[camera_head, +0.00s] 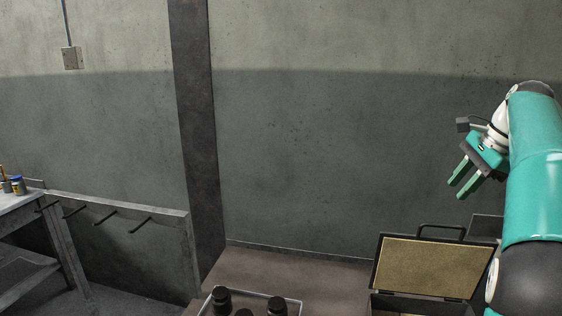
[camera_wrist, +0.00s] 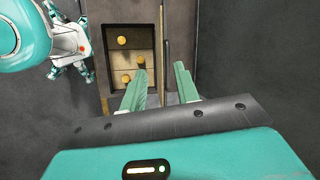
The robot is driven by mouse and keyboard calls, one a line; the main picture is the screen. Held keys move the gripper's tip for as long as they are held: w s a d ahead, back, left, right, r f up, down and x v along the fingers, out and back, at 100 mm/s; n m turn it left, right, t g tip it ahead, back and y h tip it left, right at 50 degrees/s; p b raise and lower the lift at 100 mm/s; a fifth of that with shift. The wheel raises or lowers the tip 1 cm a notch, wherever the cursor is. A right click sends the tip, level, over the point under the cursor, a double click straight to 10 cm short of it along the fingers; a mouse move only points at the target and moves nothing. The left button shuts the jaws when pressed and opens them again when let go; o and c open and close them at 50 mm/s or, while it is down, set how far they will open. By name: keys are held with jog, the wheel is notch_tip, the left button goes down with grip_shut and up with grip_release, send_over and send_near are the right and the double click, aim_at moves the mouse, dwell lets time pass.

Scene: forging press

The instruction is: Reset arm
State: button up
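My gripper (camera_head: 457,190) is at the right of the head view, raised in front of the wall on my teal arm. Its two green fingers are apart with nothing between them. In the wrist view my gripper (camera_wrist: 160,70) points down toward an open case (camera_wrist: 108,40) and is clear of it. Several round yellow pieces (camera_wrist: 122,41) lie in the case. In the head view the case's raised lid (camera_head: 430,265) has a tan lining and a dark handle; its inside is mostly hidden.
A tray (camera_head: 292,300) with several dark cylinders stands at the bottom centre. A bench (camera_head: 20,200) with small jars is at the far left, beside a rack (camera_head: 120,205) with dark pegs. A dark column (camera_head: 195,120) runs up the wall. The air left of my gripper is free.

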jog(key=s+a+f+n+h, duration=0.15)
jog(key=s+a+n, duration=0.3)
jog(key=a, duration=0.45)
jog(key=s+a+f+n, duration=0.2)
jog(key=s+a+n, duration=0.25)
jog(key=a, duration=0.35)
jog(key=s+a+f+n+t+h, duration=0.1)
jog(key=s+a+f+n+t, duration=0.1)
jog(key=s+a+f+n, duration=0.7)
jog(key=s+a+f, duration=0.2)
jog(key=s+f, duration=0.4)
jog(key=shift+s+n+h, duration=0.2)
jog(key=shift+n+h, duration=0.1)
jog(key=shift+h, duration=0.05)
